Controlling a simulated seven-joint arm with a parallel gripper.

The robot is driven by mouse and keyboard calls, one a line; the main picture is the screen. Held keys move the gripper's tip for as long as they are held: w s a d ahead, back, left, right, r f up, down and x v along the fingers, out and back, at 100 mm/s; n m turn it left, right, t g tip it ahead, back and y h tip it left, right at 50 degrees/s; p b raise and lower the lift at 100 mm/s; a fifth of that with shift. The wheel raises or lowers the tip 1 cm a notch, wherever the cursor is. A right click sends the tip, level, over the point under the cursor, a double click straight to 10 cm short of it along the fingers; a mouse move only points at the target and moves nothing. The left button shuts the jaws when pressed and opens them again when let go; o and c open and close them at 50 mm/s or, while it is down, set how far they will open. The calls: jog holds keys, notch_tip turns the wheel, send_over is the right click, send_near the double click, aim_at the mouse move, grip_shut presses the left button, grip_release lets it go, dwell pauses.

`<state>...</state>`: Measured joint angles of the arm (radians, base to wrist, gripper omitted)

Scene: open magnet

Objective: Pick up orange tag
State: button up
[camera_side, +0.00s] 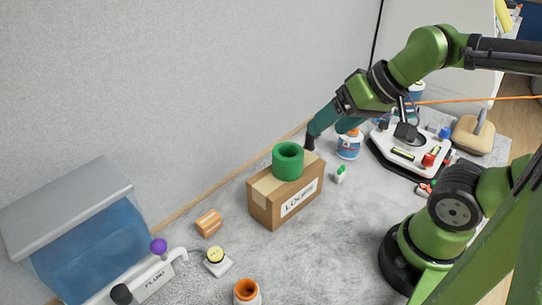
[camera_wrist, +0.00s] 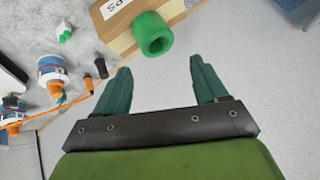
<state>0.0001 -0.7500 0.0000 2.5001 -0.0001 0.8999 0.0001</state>
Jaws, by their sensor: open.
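I cannot make out for certain which thing is the orange tag. A small orange ribbed piece (camera_side: 209,222) lies on the grey surface left of the cardboard box in the side view. My gripper (camera_wrist: 160,66) is open, with two teal fingers spread and nothing between them in the wrist view. In the side view its finger (camera_side: 322,120) is above and behind the box's right end. In the wrist view an orange cord (camera_wrist: 62,100) runs at the left, outside the fingers.
A cardboard box (camera_side: 262,207) carries a green ring (camera_side: 288,161), close to my fingers; the ring also shows in the wrist view (camera_wrist: 153,33). A white bottle (camera_side: 348,146) and a white device (camera_side: 410,150) stand right. A blue tank (camera_side: 95,245) stands left. The wall is behind.

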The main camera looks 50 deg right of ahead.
jog(key=shift+o, duration=1.1)
